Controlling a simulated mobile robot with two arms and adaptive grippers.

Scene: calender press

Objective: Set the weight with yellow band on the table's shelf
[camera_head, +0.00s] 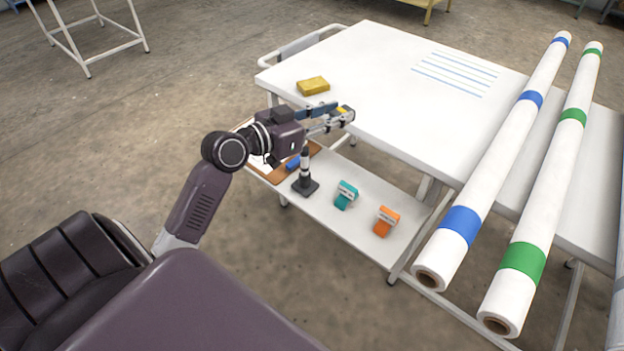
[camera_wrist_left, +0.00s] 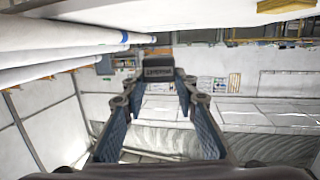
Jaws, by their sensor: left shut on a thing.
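My left gripper (camera_head: 338,116) is shut on a small dark grey weight, whose yellow band (camera_head: 343,111) shows between the fingertips in the head view. In the left wrist view the dark weight (camera_wrist_left: 158,68) sits between the ends of both fingers, with light lettering on its face. The gripper is at the front left edge of the white table (camera_head: 385,85), above the lower shelf (camera_head: 325,207). The weight looks clear of the shelf; its exact gap to the tabletop edge cannot be told. My right gripper is not in view.
A yellow block (camera_head: 313,86) lies on the tabletop. Two banded rolls (camera_head: 490,165) (camera_head: 543,205) lie at right.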

